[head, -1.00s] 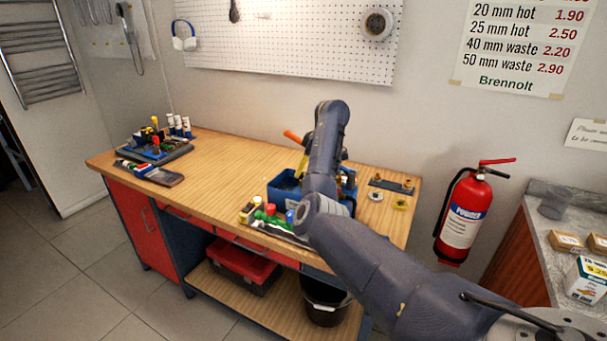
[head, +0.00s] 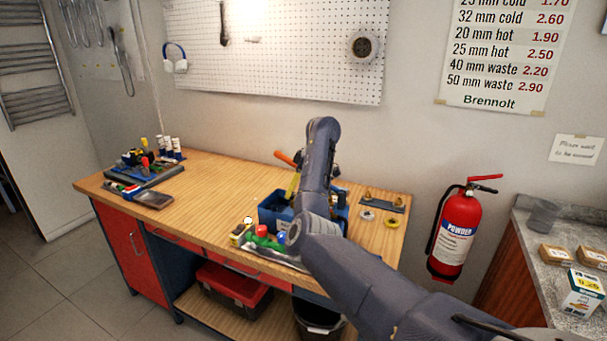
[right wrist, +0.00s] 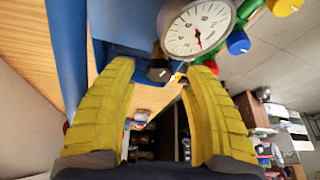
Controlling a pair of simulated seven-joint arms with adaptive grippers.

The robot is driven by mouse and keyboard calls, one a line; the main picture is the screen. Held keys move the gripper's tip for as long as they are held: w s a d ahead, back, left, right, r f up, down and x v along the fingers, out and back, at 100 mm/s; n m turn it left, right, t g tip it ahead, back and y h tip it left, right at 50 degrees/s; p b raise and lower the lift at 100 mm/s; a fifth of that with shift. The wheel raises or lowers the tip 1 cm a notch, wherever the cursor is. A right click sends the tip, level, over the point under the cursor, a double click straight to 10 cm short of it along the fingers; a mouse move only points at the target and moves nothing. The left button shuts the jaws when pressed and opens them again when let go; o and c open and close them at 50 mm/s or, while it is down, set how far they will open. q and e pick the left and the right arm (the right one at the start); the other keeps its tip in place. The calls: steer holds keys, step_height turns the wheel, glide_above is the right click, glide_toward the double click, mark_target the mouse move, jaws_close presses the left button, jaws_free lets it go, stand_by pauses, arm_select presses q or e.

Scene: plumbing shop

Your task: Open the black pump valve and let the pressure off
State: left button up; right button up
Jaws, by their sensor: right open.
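The black pump valve (right wrist: 159,71) shows in the right wrist view as a small dark round knob on the blue pump body (right wrist: 120,40). A white dial gauge (right wrist: 197,27) with a red needle sits beside it. My right gripper (right wrist: 158,77) is open, with one yellow finger on each side of the knob; I see no contact. In the head view the blue pump (head: 270,213) stands on the workbench, partly behind my right arm, which hides the valve and gauge there. My left gripper is not in view.
On the wooden workbench (head: 210,190), red, green and blue-capped items (head: 262,232) lie in front of the pump. Brass fittings on a dark strip (head: 385,200) lie to its right. Another tool tray (head: 150,180) is at the far left. The bench between is clear.

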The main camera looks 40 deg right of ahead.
mark_target(293, 194)
steer(key=v, duration=0.3)
steer(key=shift+w+r, duration=0.1)
steer(key=v, duration=0.7)
steer(key=shift+r, duration=0.15)
steer(key=shift+s+d, duration=0.1)
steer(key=shift+s, duration=0.15)
